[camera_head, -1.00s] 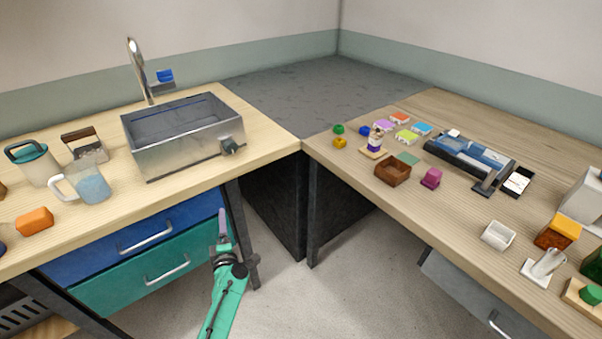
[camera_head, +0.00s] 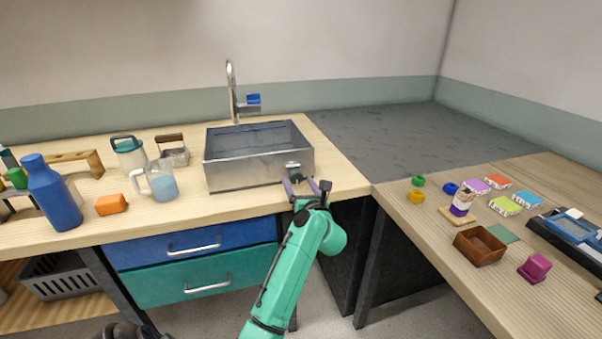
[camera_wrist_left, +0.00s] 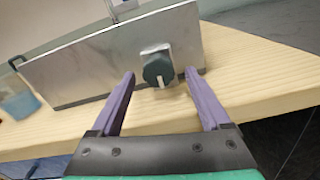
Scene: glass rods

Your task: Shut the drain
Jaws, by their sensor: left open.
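The metal sink (camera_head: 240,171) stands on the left wooden counter, with a dark drain knob (camera_head: 293,168) low on its front wall near the right end. In the left wrist view the drain knob (camera_wrist_left: 158,70) is round and dark green, with a pale pointer mark hanging downward. My left gripper (camera_head: 306,186) is open just in front of the knob. In the left wrist view its two purple fingers (camera_wrist_left: 160,80) lie to either side of the knob, apart from it. My right gripper is not clearly seen; a dark blurred part shows at the bottom left.
A faucet (camera_head: 232,95) with a blue handle rises behind the sink. A measuring jug (camera_head: 163,187), an orange block (camera_head: 111,205) and a blue bottle (camera_head: 54,196) stand left of it. The counter edge runs beneath my left gripper. The right table (camera_head: 465,290) holds several small items.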

